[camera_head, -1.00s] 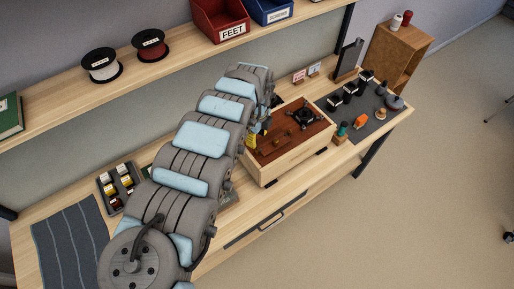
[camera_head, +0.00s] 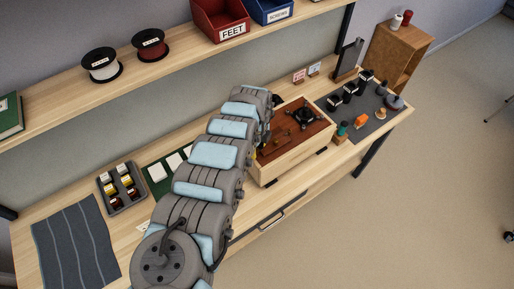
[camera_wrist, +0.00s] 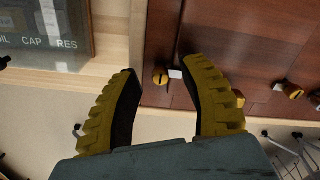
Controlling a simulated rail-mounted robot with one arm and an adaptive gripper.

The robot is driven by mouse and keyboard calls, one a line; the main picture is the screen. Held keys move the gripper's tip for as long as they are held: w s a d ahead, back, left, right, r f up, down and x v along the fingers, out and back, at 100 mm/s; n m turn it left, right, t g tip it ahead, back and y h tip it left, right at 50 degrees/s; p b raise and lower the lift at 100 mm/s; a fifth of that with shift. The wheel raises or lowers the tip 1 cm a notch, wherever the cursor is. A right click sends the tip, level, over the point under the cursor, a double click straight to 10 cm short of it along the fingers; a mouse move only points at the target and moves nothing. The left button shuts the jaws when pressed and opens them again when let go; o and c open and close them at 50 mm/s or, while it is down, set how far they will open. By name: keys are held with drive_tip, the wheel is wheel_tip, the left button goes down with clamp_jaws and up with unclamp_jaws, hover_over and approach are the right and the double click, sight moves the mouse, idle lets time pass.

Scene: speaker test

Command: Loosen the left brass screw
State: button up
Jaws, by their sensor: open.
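The open wooden speaker box (camera_head: 286,164) stands on the bench, with a red-brown panel (camera_head: 278,137) inside and a black round driver (camera_head: 303,116) on it. In the wrist view, a slotted brass screw (camera_wrist: 160,75) shows on the red-brown panel (camera_wrist: 205,25), between and just beyond my fingertips. A small pale piece (camera_wrist: 175,74) lies right beside it. Two more brass pieces, one (camera_wrist: 239,99) partly behind my right finger and one (camera_wrist: 291,89), lie farther right. My gripper (camera_wrist: 161,88) is open and empty, its yellow ribbed fingers apart around the screw's line. My arm mostly hides it in the head view.
A dark mat (camera_head: 369,113) with black parts lies right of the box. A grey tray (camera_head: 112,204) of small parts, a green sheet (camera_head: 155,187) with white cards and a striped mat (camera_head: 75,245) lie left. A shelf (camera_head: 190,58) runs above the bench.

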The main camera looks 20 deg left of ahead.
drive_tip(key=shift+c, duration=0.2)
clamp_jaws()
